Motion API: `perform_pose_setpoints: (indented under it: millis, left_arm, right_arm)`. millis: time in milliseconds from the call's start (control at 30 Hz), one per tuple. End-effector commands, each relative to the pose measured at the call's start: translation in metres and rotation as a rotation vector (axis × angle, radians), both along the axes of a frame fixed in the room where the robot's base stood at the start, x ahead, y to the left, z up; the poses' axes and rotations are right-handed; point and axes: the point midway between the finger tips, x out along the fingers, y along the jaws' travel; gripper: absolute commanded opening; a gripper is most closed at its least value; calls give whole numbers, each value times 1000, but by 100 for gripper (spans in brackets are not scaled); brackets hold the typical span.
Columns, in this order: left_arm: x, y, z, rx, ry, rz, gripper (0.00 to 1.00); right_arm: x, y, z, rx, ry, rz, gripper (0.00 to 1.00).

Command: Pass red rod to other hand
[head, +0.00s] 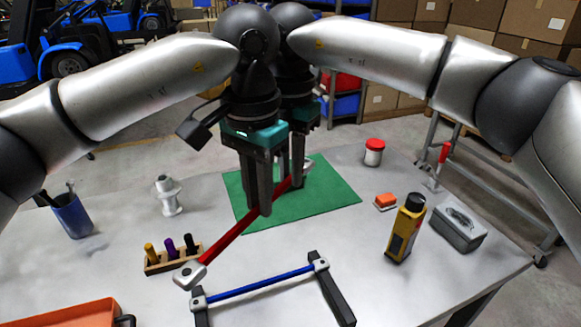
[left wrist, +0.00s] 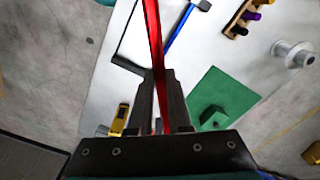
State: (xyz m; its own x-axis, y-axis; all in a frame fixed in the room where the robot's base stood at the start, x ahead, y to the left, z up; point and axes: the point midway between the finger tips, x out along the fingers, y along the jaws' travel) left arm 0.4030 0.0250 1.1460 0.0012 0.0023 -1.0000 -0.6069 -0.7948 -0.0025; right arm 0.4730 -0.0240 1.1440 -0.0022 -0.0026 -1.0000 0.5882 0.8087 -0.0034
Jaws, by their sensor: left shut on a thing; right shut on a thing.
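The red rod (head: 232,236) has metal end pieces and slants from the lower left to the upper right above the table. My left gripper (head: 259,210) is shut on it near its middle. My right gripper (head: 291,183) is shut on it farther back, close to its far end. In the left wrist view the red rod (left wrist: 152,35) runs up from between the fingers of my left gripper (left wrist: 160,75). My right gripper's fingers are partly hidden behind the left ones in the head view.
A green mat (head: 335,197) lies below the grippers. A blue rod (head: 262,284) rests on a dark-legged stand in front. A wooden block with coloured pegs (head: 160,266), a white spool (head: 168,197), a yellow tool (head: 405,232) and a grey box (head: 459,228) stand around.

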Motion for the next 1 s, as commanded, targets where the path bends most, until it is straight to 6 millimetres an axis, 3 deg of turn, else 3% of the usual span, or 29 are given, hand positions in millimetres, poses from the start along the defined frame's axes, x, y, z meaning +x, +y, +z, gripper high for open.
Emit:
perform_pose_setpoints:
  millis: [633,667,933,1000]
  left_arm:
    - [-3,-5,0,-11,4,-16,0]
    - [-3,-5,0,-11,4,-16,21]
    - [-2,-3,0,-7,3,-9,51]
    - [-1,-3,0,-6,2,-8,52]
  right_arm:
    - [1,4,1,10,-7,1,0]
    - [1,4,2,11,-7,1,0]
    - [0,3,2,8,-4,1,0]
    - [0,2,1,7,-4,0,0]
